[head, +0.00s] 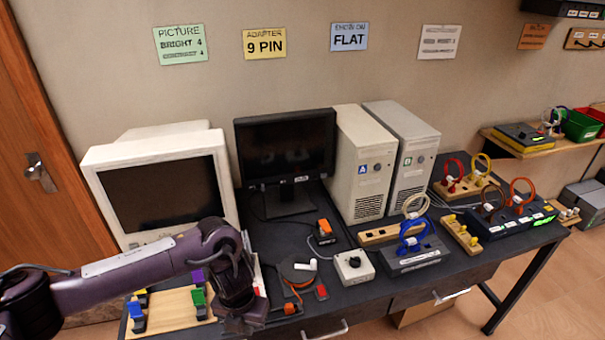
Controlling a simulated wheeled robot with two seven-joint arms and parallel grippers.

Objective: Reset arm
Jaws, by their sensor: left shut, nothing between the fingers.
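My left arm comes in from the left, and my left gripper (240,318) hangs over the front left part of the dark table (345,308). It points down and looks shut and empty, beside a wooden board (172,311) with coloured clips. The gripper and forearm hide part of that board and of what lies behind. My right gripper does not show in the head view.
A beige CRT monitor (165,195), a black flat monitor (285,150) and two computer towers (362,170) (412,150) stand at the back. A grey knob box (354,267), an orange-cabled disc (298,270) and cable stands (415,255) occupy the middle and right. Drawer handles (325,331) line the front.

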